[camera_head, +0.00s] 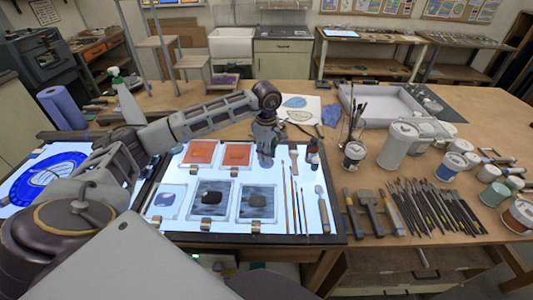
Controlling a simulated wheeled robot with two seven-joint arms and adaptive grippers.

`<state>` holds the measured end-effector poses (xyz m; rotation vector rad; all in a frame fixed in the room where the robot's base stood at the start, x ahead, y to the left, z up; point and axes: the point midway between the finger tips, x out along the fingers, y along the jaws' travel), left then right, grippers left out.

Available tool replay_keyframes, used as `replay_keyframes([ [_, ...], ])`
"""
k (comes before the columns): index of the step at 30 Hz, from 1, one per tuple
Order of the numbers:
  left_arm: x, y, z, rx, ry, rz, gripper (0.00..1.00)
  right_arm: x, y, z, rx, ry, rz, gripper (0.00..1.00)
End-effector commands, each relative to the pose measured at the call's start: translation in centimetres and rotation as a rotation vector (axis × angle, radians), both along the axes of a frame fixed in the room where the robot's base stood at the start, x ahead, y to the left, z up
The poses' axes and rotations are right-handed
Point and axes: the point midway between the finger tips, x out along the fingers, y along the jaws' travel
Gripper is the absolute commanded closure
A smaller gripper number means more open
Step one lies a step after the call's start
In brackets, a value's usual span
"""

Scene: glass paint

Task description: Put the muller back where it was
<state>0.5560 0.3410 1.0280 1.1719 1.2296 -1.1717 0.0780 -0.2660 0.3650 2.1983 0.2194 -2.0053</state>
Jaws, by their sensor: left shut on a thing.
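My left arm reaches in from the left across the light table, and my left gripper (268,142) points down near the table's back edge. It is shut on what looks like the muller (266,160), a small greyish glass piece. The gripper hides its upper part, and I cannot tell whether its base touches the surface. It is just right of the right orange tile (237,155) and left of a flat wooden-handled brush (294,160). My right gripper is not in view.
The lit panel (320,215) holds framed glass samples (257,202) and upright-lying brushes (296,208). A dark bottle (314,152) stands at its right back corner. Jars (354,156), cans (397,146) and many brushes (440,205) crowd the right. A grey tray (375,112) lies behind.

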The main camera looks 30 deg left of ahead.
Motion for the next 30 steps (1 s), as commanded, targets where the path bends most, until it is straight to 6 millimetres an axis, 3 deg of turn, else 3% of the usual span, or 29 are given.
replay_keyframes([
  [30,0.02,0.01,-0.57,0.0,-0.001,0.0,1.0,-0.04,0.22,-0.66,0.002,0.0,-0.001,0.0],
])
